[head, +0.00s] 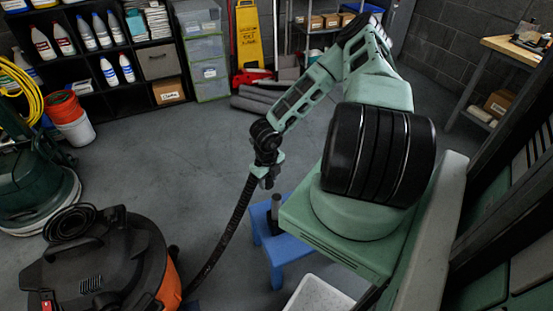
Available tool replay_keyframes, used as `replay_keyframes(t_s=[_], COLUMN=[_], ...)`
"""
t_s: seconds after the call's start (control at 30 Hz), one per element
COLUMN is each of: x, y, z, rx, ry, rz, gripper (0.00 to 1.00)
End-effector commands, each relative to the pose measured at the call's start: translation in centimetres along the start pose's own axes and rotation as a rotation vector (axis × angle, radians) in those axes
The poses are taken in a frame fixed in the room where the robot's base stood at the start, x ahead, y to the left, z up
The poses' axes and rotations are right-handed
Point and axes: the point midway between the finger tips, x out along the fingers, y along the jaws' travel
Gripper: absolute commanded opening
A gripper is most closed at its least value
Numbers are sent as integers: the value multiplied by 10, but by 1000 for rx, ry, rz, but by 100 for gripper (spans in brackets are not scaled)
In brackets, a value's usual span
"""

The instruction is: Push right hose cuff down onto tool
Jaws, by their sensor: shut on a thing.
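My gripper (267,172) is at the end of my green arm, in the middle of the head view. It is shut on the end of the black ribbed hose (232,224), where the hose cuff is; the fingers and wrist hide most of the cuff. The hose hangs down to the left toward the black and orange vacuum (105,265). A dark upright tube, which looks like the tool (275,208), stands at the blue stool (282,247). It appears just below my gripper in the picture. I cannot tell the exact gap between cuff and tool.
A white speckled tray or bin (318,296) is at the bottom, right of the stool. A green floor machine (35,185) and a bucket (72,120) are at left. A shelf of bottles (95,50) and a yellow sign (249,35) stand behind. Grey floor between is clear.

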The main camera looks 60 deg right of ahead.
Motion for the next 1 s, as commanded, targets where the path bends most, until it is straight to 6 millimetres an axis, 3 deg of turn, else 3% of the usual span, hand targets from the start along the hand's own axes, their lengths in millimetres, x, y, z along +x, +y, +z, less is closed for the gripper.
replay_keyframes(t_s=[0.03, 0.33, 0.57, 1.0], x=[-15, -19, -5, 39], y=[-6, -18, -17, -15], z=[-6, -24, -25, -27], rx=[39, 136, 136, 135], ry=[17, 57, 57, 57], rz=[13, 51, 53, 52], gripper=[6, 6, 6, 6])
